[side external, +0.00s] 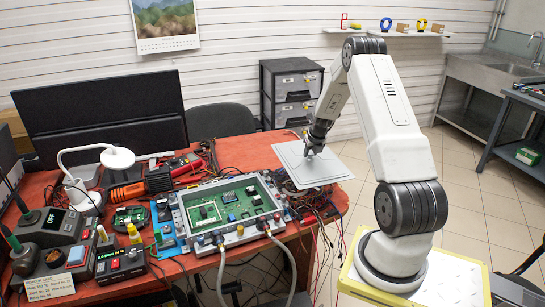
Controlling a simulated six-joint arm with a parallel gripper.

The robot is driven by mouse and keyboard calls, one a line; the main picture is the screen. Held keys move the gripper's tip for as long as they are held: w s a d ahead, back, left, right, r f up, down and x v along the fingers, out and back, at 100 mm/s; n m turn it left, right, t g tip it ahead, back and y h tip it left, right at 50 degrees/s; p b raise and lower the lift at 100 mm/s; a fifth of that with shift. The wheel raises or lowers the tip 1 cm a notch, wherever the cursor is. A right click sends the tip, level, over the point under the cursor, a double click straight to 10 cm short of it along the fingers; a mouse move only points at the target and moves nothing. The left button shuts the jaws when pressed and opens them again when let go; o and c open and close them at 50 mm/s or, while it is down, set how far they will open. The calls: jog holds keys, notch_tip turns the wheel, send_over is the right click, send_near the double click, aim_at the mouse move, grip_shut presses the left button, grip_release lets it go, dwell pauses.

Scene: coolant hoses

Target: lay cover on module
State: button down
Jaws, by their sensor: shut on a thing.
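My gripper (310,150) is shut on the cover (308,172), a flat pale grey-white plate with a stepped border. The cover is at the right end of the red table, to the right of the module, and looks raised and slightly tilted. The fingertips are small and partly dark against the cover, near its upper middle. The module (183,207) is an open grey metal housing with a green circuit board (238,203) showing inside. Two hoses (278,243) join its front wall.
Tangled wires (320,207) lie at the table's right end below the cover. A soldering station (50,222), a small meter box (120,262) and a yellow-tipped tool (133,232) crowd the left. A dark monitor (100,110) stands behind.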

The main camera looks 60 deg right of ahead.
aim_at(310, 153)
notch_tip(310, 153, up, 11)
jog(key=w+a+m+g, duration=0.3)
jog(key=a+m, duration=0.6)
jog(key=a, duration=0.6)
jog(key=w+a+m+g, duration=0.35)
jog(key=a+m, duration=0.45)
jog(key=a, duration=0.7)
jog(key=shift+t, duration=0.25)
jog(key=f, duration=0.5)
jog(key=shift+w+a, duration=0.2)
dwell(0.4)
jog(key=shift+w, duration=0.1)
